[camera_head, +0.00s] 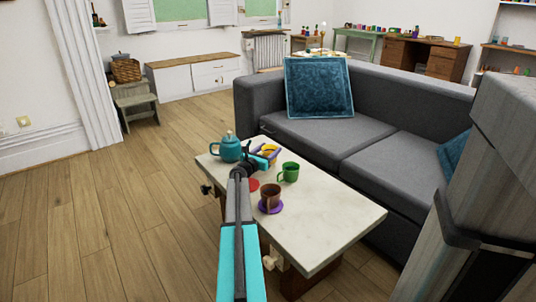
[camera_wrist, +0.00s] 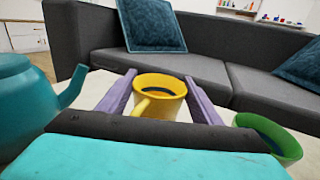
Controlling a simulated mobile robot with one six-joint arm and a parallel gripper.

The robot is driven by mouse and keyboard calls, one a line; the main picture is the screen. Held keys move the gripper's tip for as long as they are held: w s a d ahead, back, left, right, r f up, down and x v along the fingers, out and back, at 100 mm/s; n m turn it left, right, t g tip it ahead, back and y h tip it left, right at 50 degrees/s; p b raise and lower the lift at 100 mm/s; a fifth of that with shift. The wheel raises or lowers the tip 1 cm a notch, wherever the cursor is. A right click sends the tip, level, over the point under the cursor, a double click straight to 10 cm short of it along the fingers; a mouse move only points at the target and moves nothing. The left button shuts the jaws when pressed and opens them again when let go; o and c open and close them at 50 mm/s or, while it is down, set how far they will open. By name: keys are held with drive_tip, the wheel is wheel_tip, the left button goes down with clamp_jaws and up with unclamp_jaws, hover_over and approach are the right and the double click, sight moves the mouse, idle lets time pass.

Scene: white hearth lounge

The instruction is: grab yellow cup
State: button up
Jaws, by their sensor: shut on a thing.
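The yellow cup (camera_wrist: 160,100) is between the two purple fingers of my gripper (camera_wrist: 160,88) in the wrist view. My gripper is shut on it, and the cup looks upright with its handle toward the camera. In the head view the yellow cup (camera_head: 269,149) shows only in part, behind my gripper (camera_head: 267,153). The gripper is over the far left part of the white table (camera_head: 330,215). Whether the cup touches the table is hard to tell.
A teal teapot (camera_head: 228,148) stands close left of my gripper, and a green cup (camera_head: 289,172) close right. A brown cup (camera_head: 270,194) sits on a purple saucer (camera_head: 270,207) nearer. A grey sofa (camera_head: 375,150) borders the table. The table's near right part is clear.

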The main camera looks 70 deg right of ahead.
wheel_tip(320, 180, up, 26)
drive_tip(key=p, duration=0.8)
